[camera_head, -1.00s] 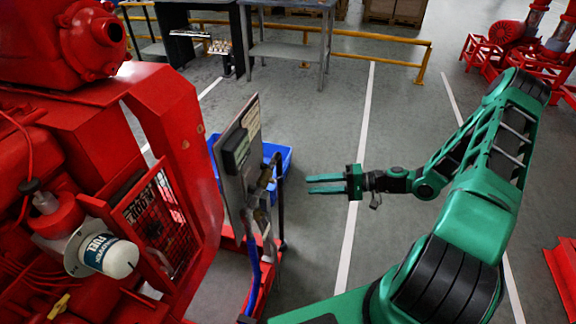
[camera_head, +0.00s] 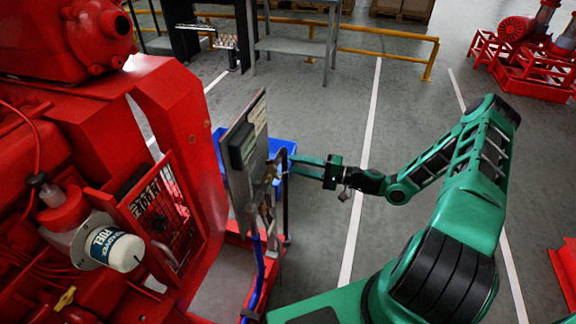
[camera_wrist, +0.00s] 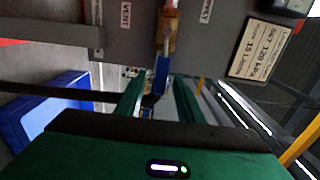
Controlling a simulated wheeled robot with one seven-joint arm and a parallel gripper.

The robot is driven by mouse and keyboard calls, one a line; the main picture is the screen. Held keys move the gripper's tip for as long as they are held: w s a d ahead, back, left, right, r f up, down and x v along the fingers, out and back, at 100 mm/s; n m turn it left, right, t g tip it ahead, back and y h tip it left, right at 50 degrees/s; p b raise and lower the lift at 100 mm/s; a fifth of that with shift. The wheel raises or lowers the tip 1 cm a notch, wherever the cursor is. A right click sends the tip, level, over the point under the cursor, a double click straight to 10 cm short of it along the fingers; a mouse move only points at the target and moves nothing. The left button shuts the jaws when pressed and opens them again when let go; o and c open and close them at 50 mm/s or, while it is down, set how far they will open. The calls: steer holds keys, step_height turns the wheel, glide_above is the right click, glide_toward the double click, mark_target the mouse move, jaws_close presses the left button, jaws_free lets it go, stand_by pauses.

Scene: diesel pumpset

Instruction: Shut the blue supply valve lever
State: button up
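The blue valve lever (camera_wrist: 161,75) shows in the wrist view below a brass valve body (camera_wrist: 167,38) on a grey panel. It sits between the two green fingers of my gripper (camera_wrist: 157,97), which are apart, with gaps visible beside the lever. I cannot tell whether either finger touches it. In the head view my gripper (camera_head: 292,163) points left, its fingertips close to the fittings on the panel's right side. The lever itself is not clear in the head view.
The grey panel (camera_head: 258,112) stands beside the red pumpset (camera_head: 150,110). A blue bin (camera_head: 284,146) is behind it, and a dark upright pipe (camera_head: 286,200) stands near my fingertips. The wrist view shows VENT and set-value labels (camera_wrist: 262,50).

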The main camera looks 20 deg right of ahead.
steer(key=shift+x, duration=1.1)
jaws_close()
steer(key=shift+s+a, duration=0.1)
steer(key=shift+a, duration=0.15)
